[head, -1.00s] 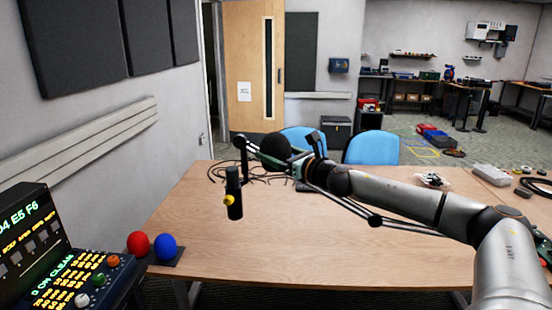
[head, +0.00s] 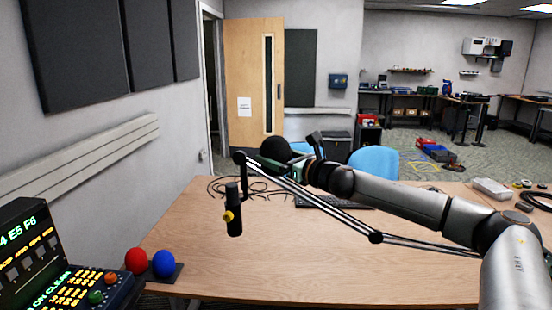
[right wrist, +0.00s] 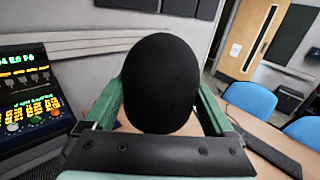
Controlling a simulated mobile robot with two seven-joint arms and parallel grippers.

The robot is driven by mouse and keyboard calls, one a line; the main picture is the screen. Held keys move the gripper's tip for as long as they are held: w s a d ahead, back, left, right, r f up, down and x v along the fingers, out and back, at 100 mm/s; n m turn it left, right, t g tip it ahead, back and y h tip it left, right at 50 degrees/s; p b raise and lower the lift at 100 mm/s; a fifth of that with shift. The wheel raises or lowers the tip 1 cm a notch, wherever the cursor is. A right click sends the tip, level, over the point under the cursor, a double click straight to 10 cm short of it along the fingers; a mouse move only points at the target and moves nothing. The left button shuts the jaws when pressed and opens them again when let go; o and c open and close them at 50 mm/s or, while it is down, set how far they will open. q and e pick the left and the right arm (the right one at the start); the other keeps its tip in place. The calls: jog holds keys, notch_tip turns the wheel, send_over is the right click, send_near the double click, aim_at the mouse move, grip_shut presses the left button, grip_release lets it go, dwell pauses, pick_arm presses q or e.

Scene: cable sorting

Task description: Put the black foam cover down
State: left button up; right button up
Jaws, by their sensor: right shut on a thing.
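The black foam cover (head: 275,148) is a rounded ball held above the far part of the table. It also fills the middle of the right wrist view (right wrist: 160,80). My right gripper (head: 272,162) has green fingers, one on each side of the cover, and is shut on it. The cover is clear of the tabletop. A red foam cover (head: 136,260) and a blue foam cover (head: 163,263) sit side by side on a dark base at the table's near left corner. My left gripper is not in view.
A black microphone (head: 233,212) hangs from a thin boom arm (head: 330,212) that crosses over the table. Loose black cables and a keyboard (head: 318,202) lie toward the back. A lit control panel (head: 60,262) stands at lower left. The middle of the wooden table (head: 300,262) is bare.

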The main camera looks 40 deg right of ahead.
dwell(0.3)
jog(key=s+a+f+n+y, duration=0.1)
jog(key=a+f+y, duration=0.1)
jog(key=a+f, duration=0.6)
jog(key=s+a+f+n+g+y, duration=0.1)
jog(key=s+a+f+n+y, duration=0.2)
jog(key=a, duration=0.9)
jog(key=a+f+y, duration=0.2)
jog(key=a+f, duration=0.5)
jog(key=a, duration=0.2)
jog(key=s+a+f, duration=0.2)
jog(key=s+a, duration=0.4)
jog(key=s, duration=0.1)
jog(key=s+d+m+t+h, duration=0.1)
jog(key=s+d+m+h, duration=0.3)
jog(key=s+h, duration=0.3)
jog(key=shift+s+d+r, duration=0.2)
jog(key=shift+d+r, duration=0.15)
jog(key=shift+d, duration=0.05)
